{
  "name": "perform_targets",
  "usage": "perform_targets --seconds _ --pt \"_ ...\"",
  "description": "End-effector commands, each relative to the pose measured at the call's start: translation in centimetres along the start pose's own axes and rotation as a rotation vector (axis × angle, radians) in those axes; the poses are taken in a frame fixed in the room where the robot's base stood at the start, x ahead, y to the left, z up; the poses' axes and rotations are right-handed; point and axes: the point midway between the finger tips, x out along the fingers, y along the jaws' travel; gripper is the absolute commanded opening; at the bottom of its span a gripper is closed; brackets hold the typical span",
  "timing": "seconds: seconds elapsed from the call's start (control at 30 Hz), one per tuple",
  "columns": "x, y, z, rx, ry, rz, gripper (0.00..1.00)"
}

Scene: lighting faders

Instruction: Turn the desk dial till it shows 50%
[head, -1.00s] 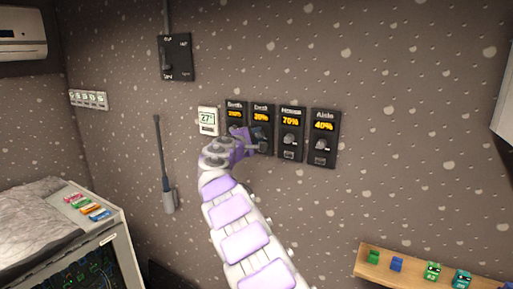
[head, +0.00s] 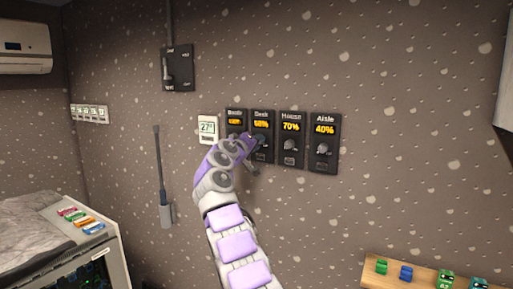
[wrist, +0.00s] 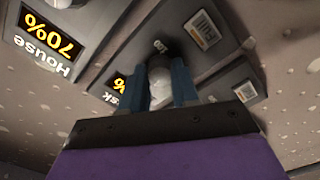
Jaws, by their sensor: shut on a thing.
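The Desk panel (head: 261,115) is the second of a row of dark dial panels on the wall. Its yellow display appears to read 50%, but the last digit is blurred. My gripper (head: 257,143) reaches the lower part of this panel from the front left. In the wrist view, the two blue fingers of my gripper (wrist: 156,86) are shut on the pale desk dial (wrist: 161,82), one on each side. The picture is turned there, and the Desk display (wrist: 117,88) is mostly hidden by a finger.
The Booth panel (head: 235,115) is close on the left, partly behind my arm. The House panel (head: 292,120) reads 70% and the Aisle panel (head: 325,125) reads 40%. A white thermostat (head: 208,128) and a black switch plate (head: 178,68) are further left. A shelf (head: 415,275) is low right.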

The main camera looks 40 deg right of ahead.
Motion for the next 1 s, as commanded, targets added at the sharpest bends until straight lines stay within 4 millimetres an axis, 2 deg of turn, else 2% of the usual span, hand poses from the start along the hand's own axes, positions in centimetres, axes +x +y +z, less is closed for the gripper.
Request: perform_targets --seconds 0.03,0.4,0.97,1.0 --pt "0.19 -0.88 0.30 0.027 -0.007 -0.012 0.00" --pt "0.20 -0.92 0.26 0.166 -0.009 -0.011 0.00" --pt "0.20 -0.85 0.22 0.190 -0.009 -0.010 0.00" --pt "0.20 -0.85 0.22 0.190 -0.009 -0.010 0.33"
